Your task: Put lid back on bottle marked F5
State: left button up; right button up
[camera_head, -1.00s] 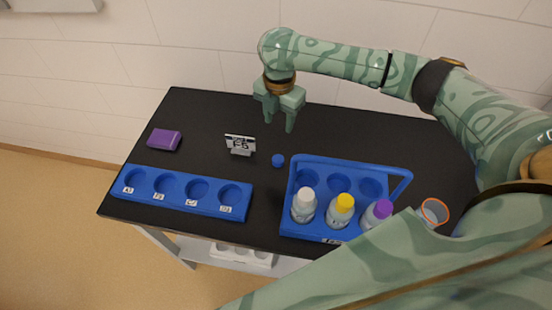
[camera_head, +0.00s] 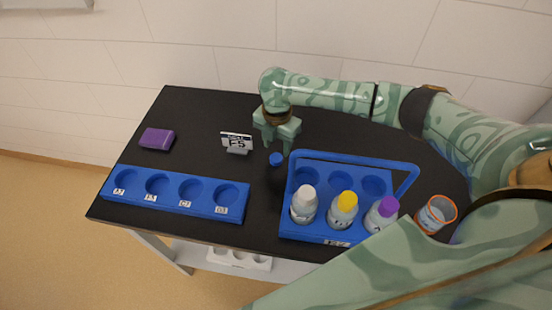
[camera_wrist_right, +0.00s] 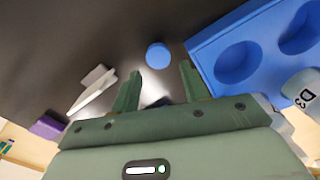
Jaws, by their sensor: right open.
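A small round blue lid (camera_head: 276,159) lies on the black table, left of the blue carrier (camera_head: 287,222). It also shows in the right wrist view (camera_wrist_right: 158,55), just beyond and between my fingertips. My right gripper (camera_head: 277,148) is open and empty, directly behind the lid; its two fingers also show in the wrist view (camera_wrist_right: 161,72). Bottles with a white top (camera_head: 305,194), a yellow top (camera_head: 347,201) and a purple top (camera_head: 388,206) stand in the carrier's front row. One bottle label (camera_wrist_right: 303,96) reads D3 in the wrist view. I cannot make out an F5 bottle. My left gripper is not in view.
A small sign (camera_head: 237,142) stands left of the lid, and a purple block (camera_head: 156,139) lies farther left. A blue labelled rack (camera_head: 175,196) with empty holes lies at the front left. An orange-rimmed clear cup (camera_head: 436,214) stands right of the carrier, whose raised handle is an obstacle.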

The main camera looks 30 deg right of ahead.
aim_at(275, 159)
jog(key=f, duration=0.1)
jog(key=f+b, duration=0.1)
jog(key=f, duration=0.1)
jog(key=f+b, duration=0.1)
jog(key=f, duration=0.1)
jog(key=shift+a+f, duration=0.15)
jog(key=shift+a, duration=0.1)
jog(key=c, duration=0.7)
